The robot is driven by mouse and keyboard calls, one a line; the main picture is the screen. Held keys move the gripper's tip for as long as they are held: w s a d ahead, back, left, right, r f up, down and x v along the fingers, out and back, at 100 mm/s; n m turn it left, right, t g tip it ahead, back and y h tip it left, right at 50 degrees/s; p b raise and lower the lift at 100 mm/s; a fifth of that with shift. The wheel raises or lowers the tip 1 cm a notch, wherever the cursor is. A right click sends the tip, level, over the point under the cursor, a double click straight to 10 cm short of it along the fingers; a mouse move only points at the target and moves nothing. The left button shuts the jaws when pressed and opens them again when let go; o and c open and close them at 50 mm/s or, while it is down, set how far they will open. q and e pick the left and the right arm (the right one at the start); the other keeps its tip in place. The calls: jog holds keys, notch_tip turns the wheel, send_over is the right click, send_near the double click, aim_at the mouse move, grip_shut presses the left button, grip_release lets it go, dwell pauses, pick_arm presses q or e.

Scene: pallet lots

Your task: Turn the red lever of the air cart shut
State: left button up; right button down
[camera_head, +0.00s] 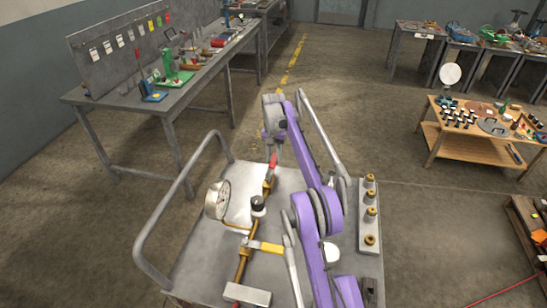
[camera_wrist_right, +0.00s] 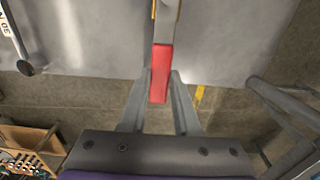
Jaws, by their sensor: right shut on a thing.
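The air cart (camera_head: 205,262) stands in front of me with a brass pipe line (camera_head: 242,262) running along its top. The red lever (camera_head: 273,160) is at the far end of this line and points away from me, roughly in line with the pipe. In the right wrist view the red lever (camera_wrist_right: 160,85) lies between the two fingers of my right gripper (camera_wrist_right: 161,76), which is shut on it. In the head view my purple arm hides part of the cart top and much of this gripper. My left gripper is not in view.
A round gauge (camera_head: 217,200), a black knob (camera_head: 258,203) and a yellow lever (camera_head: 266,247) sit on the cart near the pipe. A block with several brass fittings (camera_head: 370,212) is at its right. A tubular handle (camera_head: 180,187) bounds its left. A workbench (camera_head: 185,95) stands behind left.

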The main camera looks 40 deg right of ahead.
jog(key=s+m, duration=0.1)
jog(key=d+m, duration=0.1)
jog(key=s+m, duration=0.1)
jog(key=m, duration=0.1)
jog(key=shift+s+d, duration=0.25)
jog(key=shift+s, duration=0.1)
jog(key=s+m, duration=0.1)
jog(key=m, duration=0.1)
jog(key=s+m+b, duration=0.1)
jog(key=s+m, duration=0.1)
jog(key=shift+s+d+m, duration=0.15)
jog(key=shift+s+m, duration=0.05)
jog(key=shift+m, duration=0.1)
jog(key=s+m, duration=0.1)
jog(key=m, duration=0.1)
jog(key=s+a+m+b, duration=0.1)
jog(key=s+m, duration=0.1)
jog(key=m, duration=0.1)
jog(key=s+a+m, duration=0.1)
jog(key=shift+s+m+b, duration=0.3)
jog(key=shift+m, duration=0.1)
jog(key=shift+s+a+m, duration=0.6)
jog(key=shift+s+m, duration=0.05)
jog(key=shift+m, duration=0.55)
jog(key=c, duration=0.6)
grip_release()
jog(key=shift+c, duration=0.2)
